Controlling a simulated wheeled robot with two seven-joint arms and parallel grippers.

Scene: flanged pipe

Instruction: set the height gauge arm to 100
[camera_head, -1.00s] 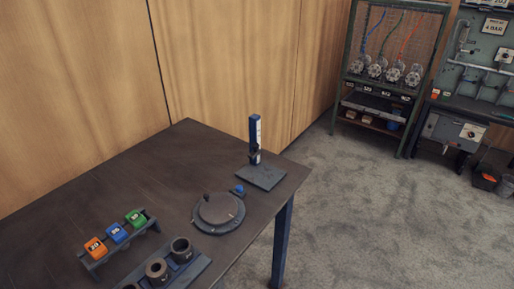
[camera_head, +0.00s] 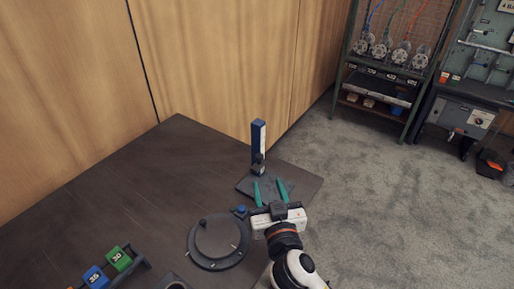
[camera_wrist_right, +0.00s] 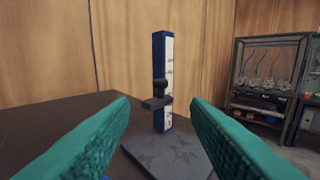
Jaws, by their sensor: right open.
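The height gauge is a blue upright column (camera_head: 258,140) with a pale scale face, standing on a dark flat base (camera_head: 246,186) near the table's far right corner. Its dark sliding arm (camera_head: 258,168) sits low on the column in the head view. In the right wrist view the column (camera_wrist_right: 167,70) stands upright with the arm (camera_wrist_right: 156,103) at about mid-height; the scale marks are too small to read. My right gripper (camera_head: 270,184) is open and empty, its green fingers pointing at the gauge, in front of the arm and apart from it. My left gripper is not seen.
A round dark plate with a knob (camera_head: 218,240) and a small blue knob (camera_head: 240,210) lie on the table (camera_head: 110,200) left of my right gripper. Numbered green and blue blocks (camera_head: 118,258) stand at the front left. Wood panels (camera_head: 220,60) rise behind.

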